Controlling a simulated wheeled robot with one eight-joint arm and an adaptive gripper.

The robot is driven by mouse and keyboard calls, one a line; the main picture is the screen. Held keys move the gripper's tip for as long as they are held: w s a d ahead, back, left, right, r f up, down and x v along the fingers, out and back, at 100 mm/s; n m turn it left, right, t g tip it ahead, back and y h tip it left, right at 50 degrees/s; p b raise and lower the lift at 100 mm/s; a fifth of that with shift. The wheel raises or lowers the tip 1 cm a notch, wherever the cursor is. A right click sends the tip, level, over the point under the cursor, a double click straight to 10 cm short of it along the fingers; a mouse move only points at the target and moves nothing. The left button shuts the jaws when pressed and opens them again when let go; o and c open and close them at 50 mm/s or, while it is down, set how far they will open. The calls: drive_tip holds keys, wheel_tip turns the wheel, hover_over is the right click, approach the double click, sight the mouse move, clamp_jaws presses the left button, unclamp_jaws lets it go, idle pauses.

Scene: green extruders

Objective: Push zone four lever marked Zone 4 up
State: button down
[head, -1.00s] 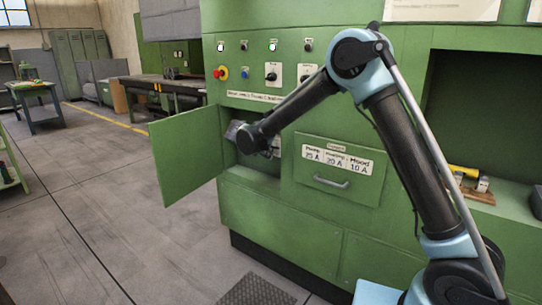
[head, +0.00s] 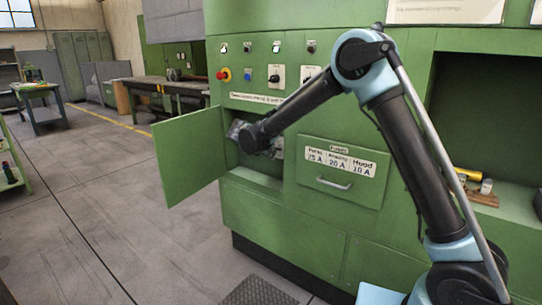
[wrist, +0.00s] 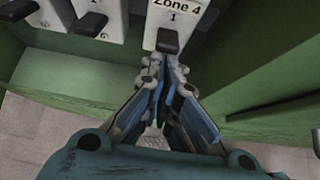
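The Zone 4 lever (wrist: 168,42) is a black tab on a white plate (wrist: 176,12) marked "Zone 4" with a "1" below it, at the top middle of the wrist view. My gripper (wrist: 165,68) has its fingers drawn together, with the tips just below the lever in the picture. I cannot tell whether they touch it. In the head view my gripper (head: 277,146) is inside the open cabinet compartment (head: 262,180) of the green machine. The lever is hidden there by the arm and the cabinet.
Other black levers (wrist: 90,24) on white plates are to the left of Zone 4. Green compartment walls (wrist: 85,68) surround my gripper. The open green door (head: 188,155) stands out at the left, and a drawer (head: 338,172) is to the right.

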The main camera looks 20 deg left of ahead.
drive_tip(key=s+f+v, duration=0.1)
drive_tip(key=v, duration=0.8)
drive_tip(key=shift+s+f, duration=0.2)
drive_tip(key=shift+f, duration=0.15)
drive_tip(key=shift+a, duration=0.15)
